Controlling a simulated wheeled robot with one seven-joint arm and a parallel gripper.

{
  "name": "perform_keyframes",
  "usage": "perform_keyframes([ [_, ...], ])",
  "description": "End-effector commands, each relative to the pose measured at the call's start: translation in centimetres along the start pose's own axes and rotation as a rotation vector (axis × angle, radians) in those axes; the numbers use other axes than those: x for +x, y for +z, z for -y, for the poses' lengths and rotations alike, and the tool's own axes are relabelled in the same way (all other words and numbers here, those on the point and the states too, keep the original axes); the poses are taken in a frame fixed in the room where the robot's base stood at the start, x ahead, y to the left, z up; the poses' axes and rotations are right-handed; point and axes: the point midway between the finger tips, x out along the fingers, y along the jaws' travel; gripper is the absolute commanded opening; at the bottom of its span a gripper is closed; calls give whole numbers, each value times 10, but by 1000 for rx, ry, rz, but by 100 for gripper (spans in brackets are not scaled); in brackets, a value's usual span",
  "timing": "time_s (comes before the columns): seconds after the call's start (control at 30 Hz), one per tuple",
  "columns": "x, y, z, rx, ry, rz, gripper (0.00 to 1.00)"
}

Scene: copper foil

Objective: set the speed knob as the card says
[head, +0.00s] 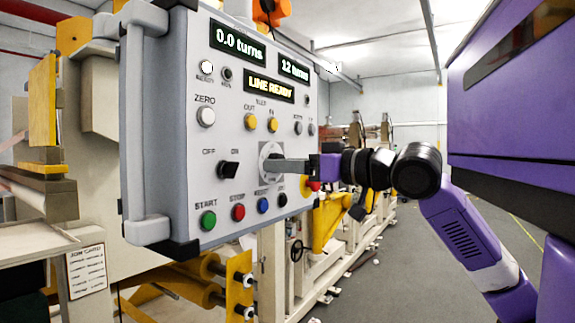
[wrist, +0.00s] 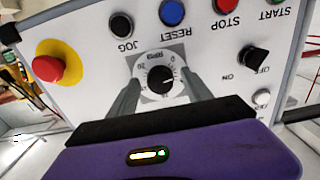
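The speed knob (wrist: 158,78) is a black knob on a white numbered dial, set on a grey square plate, and appears upside down in the wrist view. A small white mark on it points to the right there. In the head view its dial (head: 268,150) shows beside my fingers, which hide part of it. My gripper (wrist: 161,82) is open, with one finger on each side of the knob and a gap to it. My gripper also shows in the head view (head: 277,165) in front of the panel. The job card (head: 87,270) hangs at lower left; its writing is too small to read.
The control panel (head: 180,190) shows "0.0 turns", "12 turns" and "LINE READY". The on/off switch (head: 228,170) and the green start (head: 208,220), red stop (head: 239,212) and blue reset (head: 263,205) buttons are close to the knob. A red emergency button (wrist: 57,63) is also close.

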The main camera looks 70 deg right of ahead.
Motion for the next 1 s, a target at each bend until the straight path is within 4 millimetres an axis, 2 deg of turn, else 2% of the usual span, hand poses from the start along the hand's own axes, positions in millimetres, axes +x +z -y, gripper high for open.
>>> perform_keyframes([
  [0.03, 0, 0, 0, 0, 0, 0, 50],
  [0.3, 0, 0, 0, 0, 0, 0, 0],
  [0.67, 0, -2, 0, 74, -2, -3, 0],
  [1.0, 0, -3, 1, 306, -2, -1, 0],
])
